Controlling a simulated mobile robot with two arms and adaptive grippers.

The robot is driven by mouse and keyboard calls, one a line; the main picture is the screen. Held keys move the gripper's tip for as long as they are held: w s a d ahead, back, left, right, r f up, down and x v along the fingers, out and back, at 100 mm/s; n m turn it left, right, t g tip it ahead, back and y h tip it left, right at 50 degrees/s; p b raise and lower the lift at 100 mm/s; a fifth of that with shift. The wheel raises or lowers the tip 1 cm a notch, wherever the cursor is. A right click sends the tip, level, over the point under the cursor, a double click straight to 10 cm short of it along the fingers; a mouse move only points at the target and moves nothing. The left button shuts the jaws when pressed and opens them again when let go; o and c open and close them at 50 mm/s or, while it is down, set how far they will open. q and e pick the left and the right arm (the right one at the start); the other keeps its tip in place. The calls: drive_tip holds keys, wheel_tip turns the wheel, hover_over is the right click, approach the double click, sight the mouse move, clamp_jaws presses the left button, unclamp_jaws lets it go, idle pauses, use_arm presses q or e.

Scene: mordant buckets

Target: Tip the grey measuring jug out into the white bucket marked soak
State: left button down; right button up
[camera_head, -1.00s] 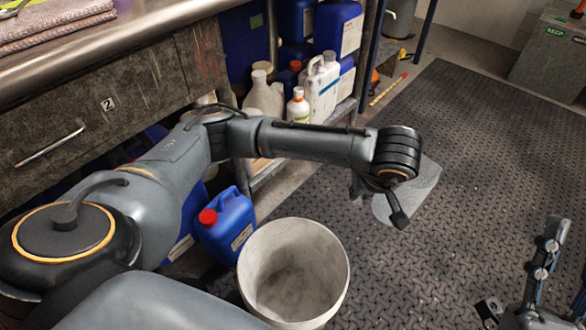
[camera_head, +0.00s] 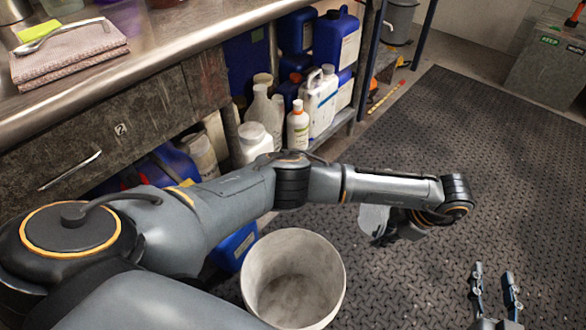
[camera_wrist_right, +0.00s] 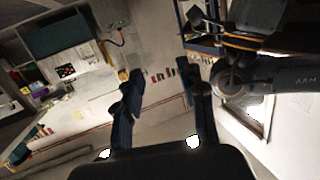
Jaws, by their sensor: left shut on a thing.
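The white bucket (camera_head: 334,268) stands on the floor at the lower middle of the head view, its open top facing up. No soak marking shows on the visible side. My left gripper (camera_head: 392,232) is shut on the pale grey jug (camera_head: 372,221), to the upper right of the bucket and apart from its rim in the picture. My arm partly hides the jug, so its contents and exact tilt cannot be told. My right gripper (camera_head: 495,292) is at the lower right, fingers apart and empty; they also show spread in the right wrist view (camera_wrist_right: 163,95).
A steel bench (camera_head: 165,55) with a folded cloth (camera_head: 75,58) runs along the upper left. Blue canisters (camera_head: 335,40) and white bottles (camera_head: 298,125) crowd the shelf below. A blue jerrycan (camera_head: 232,247) stands close beside the bucket. The dark floor plate (camera_head: 480,140) is clear on the right.

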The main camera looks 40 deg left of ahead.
use_arm(q)
drive_tip(key=s+d+f+n+g+h+p, duration=0.1)
drive_tip(key=s+d+f+n+h+p, duration=0.1)
drive_tip(key=n, duration=0.6)
drive_tip(key=s+d+f+n+g+h+p, duration=0.2)
drive_tip(key=s+d+f+n+p, duration=0.1)
drive_tip(key=s+d+n+p, duration=0.2)
drive_tip(key=shift+s+d+f+n+h, duration=0.3)
drive_tip(key=shift+s+d+n, duration=0.7)
drive_tip(key=shift+d+n, duration=0.45)
use_arm(e)
drive_tip(key=s+d+f+g+h, duration=0.1)
drive_tip(key=s+d+f+g, duration=0.2)
drive_tip(key=s+f+g, duration=0.3)
drive_tip(key=s+d+f+g+h, duration=0.2)
drive_tip(key=s+f+g, duration=0.4)
drive_tip(key=s, duration=0.4)
drive_tip(key=shift+s+d+f+m+g, duration=0.2)
drive_tip(key=shift+d+f+m+g, duration=0.1)
drive_tip(key=shift+d+f, duration=0.45)
